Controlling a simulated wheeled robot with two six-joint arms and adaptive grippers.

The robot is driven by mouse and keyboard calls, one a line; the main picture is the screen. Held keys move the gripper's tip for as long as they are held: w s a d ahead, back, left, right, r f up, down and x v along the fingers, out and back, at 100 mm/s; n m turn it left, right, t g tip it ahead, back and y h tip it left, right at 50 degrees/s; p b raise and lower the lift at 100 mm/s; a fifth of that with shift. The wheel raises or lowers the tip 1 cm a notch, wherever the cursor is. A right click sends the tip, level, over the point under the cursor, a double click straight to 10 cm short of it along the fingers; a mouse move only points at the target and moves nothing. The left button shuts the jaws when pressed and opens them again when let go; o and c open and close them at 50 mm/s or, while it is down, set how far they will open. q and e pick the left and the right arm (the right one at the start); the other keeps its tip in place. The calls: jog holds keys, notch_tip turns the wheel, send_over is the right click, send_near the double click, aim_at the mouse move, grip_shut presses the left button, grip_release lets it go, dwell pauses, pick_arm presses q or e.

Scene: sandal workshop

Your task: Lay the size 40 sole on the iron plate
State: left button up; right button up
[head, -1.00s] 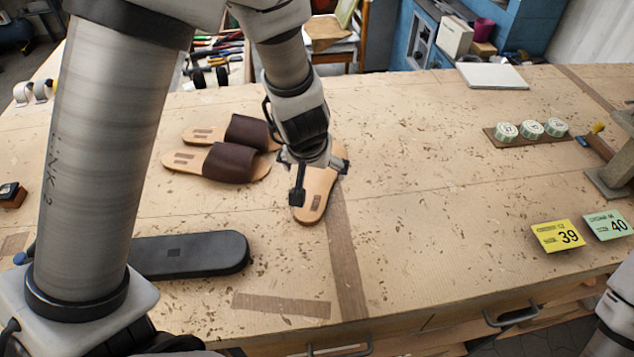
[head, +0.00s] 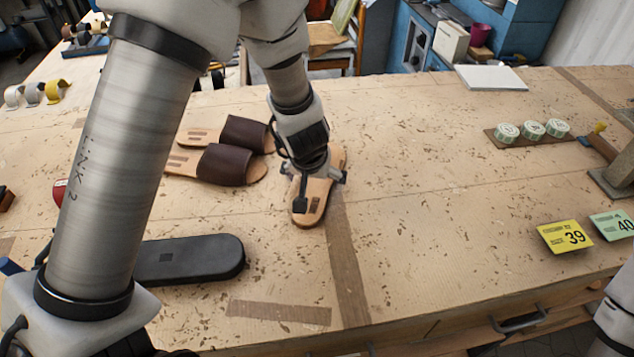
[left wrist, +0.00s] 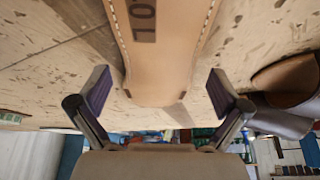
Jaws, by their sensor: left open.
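A tan sole (head: 309,208) lies on the bench in the middle of the head view, partly hidden by my left arm. My left gripper (head: 321,190) is open and low over it, with a finger on either side. In the left wrist view the sole (left wrist: 160,55) lies between the open fingers (left wrist: 160,95), with a gap on both sides; its dark stamp is cut off. A grey metal plate-like base (head: 612,183) stands at the right edge, partly out of frame; I cannot tell for sure that it is the iron plate. My right gripper is out of view.
Two brown-strapped sandals (head: 228,165) lie left of the sole. A long black rounded piece (head: 190,259) lies at the front left. A yellow 39 card (head: 565,237) and a green 40 card (head: 614,225) lie at the right. The bench between sole and cards is clear.

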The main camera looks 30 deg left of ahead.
pick_arm(q)
jog(key=shift+f, duration=0.15)
jog(key=shift+c, duration=0.4)
jog(key=c, duration=1.2)
